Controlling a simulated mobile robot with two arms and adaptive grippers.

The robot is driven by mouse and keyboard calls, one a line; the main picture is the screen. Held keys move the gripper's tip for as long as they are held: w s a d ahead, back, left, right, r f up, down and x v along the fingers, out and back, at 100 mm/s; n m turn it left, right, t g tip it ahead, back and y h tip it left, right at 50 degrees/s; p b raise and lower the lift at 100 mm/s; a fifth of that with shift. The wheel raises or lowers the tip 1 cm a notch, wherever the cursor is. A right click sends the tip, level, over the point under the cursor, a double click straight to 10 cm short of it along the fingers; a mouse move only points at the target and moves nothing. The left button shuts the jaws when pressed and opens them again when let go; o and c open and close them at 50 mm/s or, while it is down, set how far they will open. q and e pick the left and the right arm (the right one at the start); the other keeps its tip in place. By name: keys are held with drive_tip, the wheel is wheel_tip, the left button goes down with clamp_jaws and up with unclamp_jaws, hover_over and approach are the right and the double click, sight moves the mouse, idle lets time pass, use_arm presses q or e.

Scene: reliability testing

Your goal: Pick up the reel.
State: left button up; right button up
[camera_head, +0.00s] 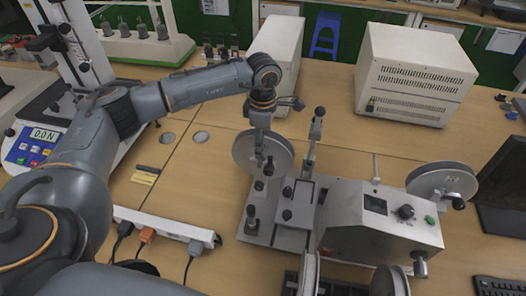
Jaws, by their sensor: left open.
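A grey disc-shaped reel (243,150) is mounted upright at the left end of a grey winding machine (335,228). Whether the fingers touch the reel cannot be told. A second similar reel (432,178) is on the machine's right side. Two more pale discs, one lower middle (308,275) and one lower right of it (382,282), are cut off by the bottom edge. My right gripper is not in view.
Two white boxes, one tall (276,45) and one vented (415,75), stand at the back. A power strip (165,226) with plugs lies front left. A force tester (45,130) stands far left. Bare wooden table lies between the boxes and machine.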

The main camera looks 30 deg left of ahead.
use_arm(q)
drive_tip(key=shift+c, duration=0.8)
clamp_jaws()
drive_tip(key=shift+r, duration=0.1)
drive_tip(key=shift+r, duration=0.45)
wheel_tip(320, 180, up, 17)
drive_tip(key=b, duration=0.4)
drive_tip(key=shift+b, duration=0.35)
